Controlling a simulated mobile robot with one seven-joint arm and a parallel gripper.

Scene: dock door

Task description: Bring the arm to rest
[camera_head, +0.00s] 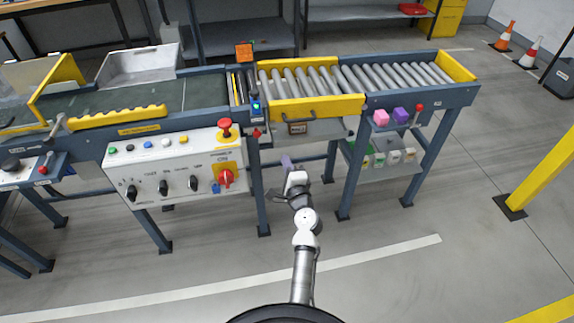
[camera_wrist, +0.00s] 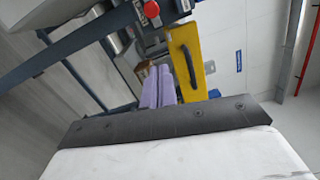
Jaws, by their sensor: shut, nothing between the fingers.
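My white arm reaches forward from the bottom middle of the head view. My gripper (camera_head: 287,162) has pale purple fingers and is in the open space in front of and below the conveyor's yellow gate section. In the wrist view the fingers (camera_wrist: 159,90) are close together, with nothing seen between them. The palm hides part of that view. The gripper appears apart from the conveyor frame.
The roller conveyor (camera_head: 352,78) has a yellow lift gate (camera_head: 318,109) with a handle. Left is a control panel (camera_head: 175,168) with knobs and a red switch. Floor nearer me is clear; a yellow post (camera_head: 545,168) stands right.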

